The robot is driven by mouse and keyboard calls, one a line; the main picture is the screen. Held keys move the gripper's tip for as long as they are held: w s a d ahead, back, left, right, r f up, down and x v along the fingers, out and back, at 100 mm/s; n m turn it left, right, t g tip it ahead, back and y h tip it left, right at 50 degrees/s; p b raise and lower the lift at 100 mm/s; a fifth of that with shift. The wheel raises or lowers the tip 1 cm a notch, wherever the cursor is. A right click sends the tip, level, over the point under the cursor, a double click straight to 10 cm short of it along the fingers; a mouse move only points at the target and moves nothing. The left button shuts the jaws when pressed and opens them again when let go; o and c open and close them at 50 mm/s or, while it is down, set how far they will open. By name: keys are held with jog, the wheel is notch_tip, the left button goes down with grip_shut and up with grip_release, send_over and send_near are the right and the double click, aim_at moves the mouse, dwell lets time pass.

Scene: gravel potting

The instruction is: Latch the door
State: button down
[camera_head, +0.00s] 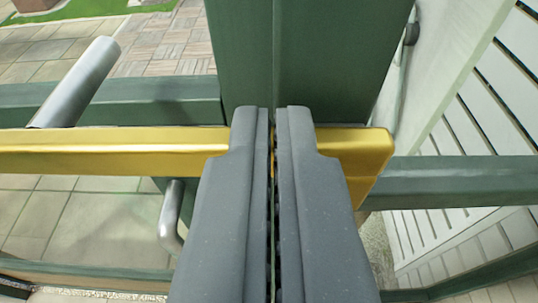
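A flat yellow bar (110,150), which looks like the door's latch, runs level from the left edge to a blunt end at right of centre. It crosses in front of a dark green upright (330,55), which has a vertical line down it. I cannot tell if that line is a seam or a corner. My gripper (271,112) is in front of the bar, its fingers side by side with only a thin slit between them. The fingertips overlap the bar's upper edge and hide part of it. Whether they touch it is unclear. I see nothing between the fingers.
A grey metal cylinder (78,82) slants up behind the bar at left, and a bent metal rod (170,216) hangs below it. Green rails (450,182) run to both sides. A pale slatted wall (490,90) stands at right. Paving (90,225) shows beyond at left.

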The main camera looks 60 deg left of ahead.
jog(key=shift+f, duration=0.6)
jog(key=s+r+b, duration=0.1)
jog(key=s+r, duration=0.2)
jog(key=s, duration=0.5)
jog(key=s+r+b, duration=0.2)
jog(key=s+r, duration=0.1)
jog(key=s, duration=0.5)
jog(key=shift+d+b, duration=0.3)
jog(key=shift+d, duration=0.05)
jog(key=shift+r, duration=0.1)
jog(key=s+d+r+m+t+h, duration=0.1)
jog(key=s+r+m+t+h, duration=0.2)
jog(key=r, duration=0.5)
jog(key=s+d+r+m+t+h+b, duration=0.1)
jog(key=s+d+r+m+t+h, duration=0.1)
jog(key=s+r+m+t+h, duration=0.2)
notch_tip(320, 180, up, 5)
jog(key=s+m+h, duration=0.2)
jog(key=m+h, duration=0.2)
jog(key=h, duration=0.2)
jog(key=shift+m, duration=0.3)
